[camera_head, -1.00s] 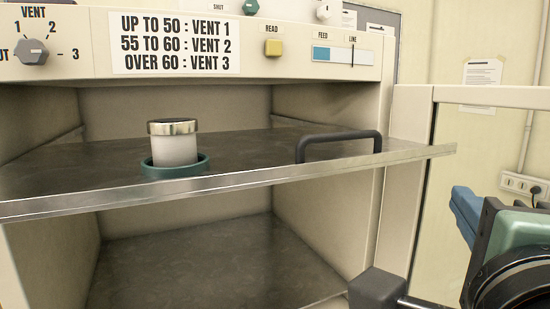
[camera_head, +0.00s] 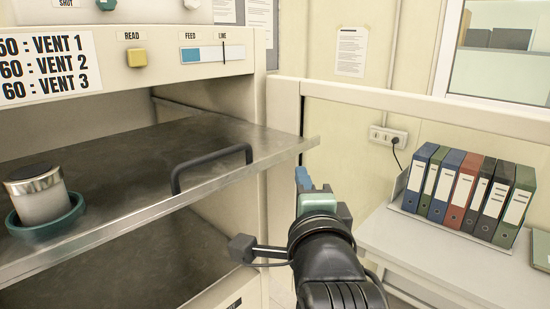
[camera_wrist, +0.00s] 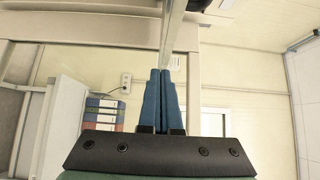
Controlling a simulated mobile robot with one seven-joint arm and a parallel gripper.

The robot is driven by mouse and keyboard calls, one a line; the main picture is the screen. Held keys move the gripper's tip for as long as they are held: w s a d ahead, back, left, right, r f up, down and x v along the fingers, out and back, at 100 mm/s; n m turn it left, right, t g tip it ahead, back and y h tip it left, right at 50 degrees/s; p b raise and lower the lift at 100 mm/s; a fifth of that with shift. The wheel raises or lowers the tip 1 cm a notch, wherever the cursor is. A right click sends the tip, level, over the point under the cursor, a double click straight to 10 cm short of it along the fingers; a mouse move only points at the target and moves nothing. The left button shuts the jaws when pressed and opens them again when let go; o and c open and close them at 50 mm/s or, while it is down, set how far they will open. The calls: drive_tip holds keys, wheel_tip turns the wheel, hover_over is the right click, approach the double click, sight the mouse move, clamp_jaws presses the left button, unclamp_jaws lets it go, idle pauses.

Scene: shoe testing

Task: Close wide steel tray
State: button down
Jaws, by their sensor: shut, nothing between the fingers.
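The wide steel tray (camera_head: 120,160) sticks out of the upper opening of the cream cabinet, with a dark bar handle (camera_head: 212,164) on its top near the right side. A white jar with a metal lid (camera_head: 38,194) stands in a teal ring (camera_head: 48,224) on the tray. My gripper (camera_head: 302,178), with blue fingers, is just below and beside the tray's right front corner; I cannot tell whether it touches. In the wrist view, the fingers (camera_wrist: 160,85) are shut and empty, with a thin metal edge, likely the tray's (camera_wrist: 173,35), just beyond the tips.
A lower shelf (camera_head: 130,275) lies under the tray. On the right, a white desk (camera_head: 400,235) holds several binders (camera_head: 465,190). A wall socket (camera_head: 388,137) is behind.

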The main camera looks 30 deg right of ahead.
sight(280, 162)
drive_tip(key=w+p, duration=0.1)
drive_tip(key=w+a+p, duration=0.1)
drive_tip(key=w, duration=0.1)
drive_tip(key=shift+w+a+r, duration=0.1)
drive_tip(key=shift+r, duration=0.05)
drive_tip(key=shift+w+a, duration=0.1)
drive_tip(key=shift+w, duration=0.2)
